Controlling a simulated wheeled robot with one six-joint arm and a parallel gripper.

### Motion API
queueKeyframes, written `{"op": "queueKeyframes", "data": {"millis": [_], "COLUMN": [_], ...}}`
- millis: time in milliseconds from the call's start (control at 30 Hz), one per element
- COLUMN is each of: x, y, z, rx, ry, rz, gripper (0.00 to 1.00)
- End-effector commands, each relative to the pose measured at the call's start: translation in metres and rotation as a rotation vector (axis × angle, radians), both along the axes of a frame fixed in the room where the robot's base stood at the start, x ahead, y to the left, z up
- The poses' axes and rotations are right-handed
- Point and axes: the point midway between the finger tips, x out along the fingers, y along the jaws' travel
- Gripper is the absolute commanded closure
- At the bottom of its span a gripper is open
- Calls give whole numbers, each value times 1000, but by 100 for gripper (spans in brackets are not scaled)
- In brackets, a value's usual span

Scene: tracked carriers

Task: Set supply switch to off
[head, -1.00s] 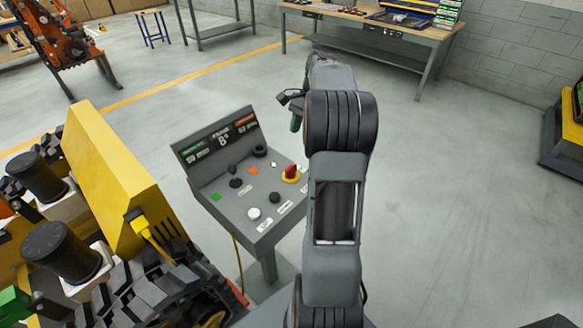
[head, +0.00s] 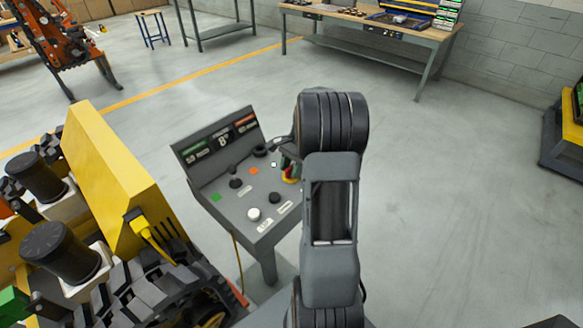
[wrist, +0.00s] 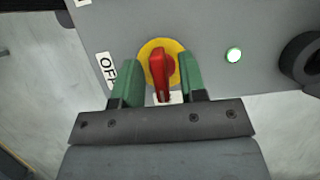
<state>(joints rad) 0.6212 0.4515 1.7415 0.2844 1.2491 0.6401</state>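The supply switch is a red rotary handle (wrist: 163,69) on a yellow round plate (wrist: 150,47), seen in the wrist view. Its handle points down toward my gripper, over a white label that it partly covers. A label reading OFF (wrist: 105,69) lies to its left. My gripper (wrist: 163,84) has its green fingers on either side of the handle, with gaps showing, so it is open. In the head view the yellow switch plate (head: 290,178) is mostly hidden behind my gripper and arm.
The switch sits on a grey control console (head: 235,226) with a display, black knobs and a white button (head: 254,214). A small lit white-green indicator (wrist: 233,55) and a black knob (wrist: 302,62) are right of the switch. A yellow tracked carrier (head: 110,180) stands left of the console.

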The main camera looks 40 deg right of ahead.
Motion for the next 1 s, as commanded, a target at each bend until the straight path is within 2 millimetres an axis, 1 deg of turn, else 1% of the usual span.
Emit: {"op": "queueKeyframes", "data": {"millis": [267,667,1000], "x": [0,0,0], "y": [1,0,0], "z": [-1,-1,0], "rx": [1,1,0], "ry": [0,0,0], "rz": [0,0,23], "gripper": [62,100,100]}}
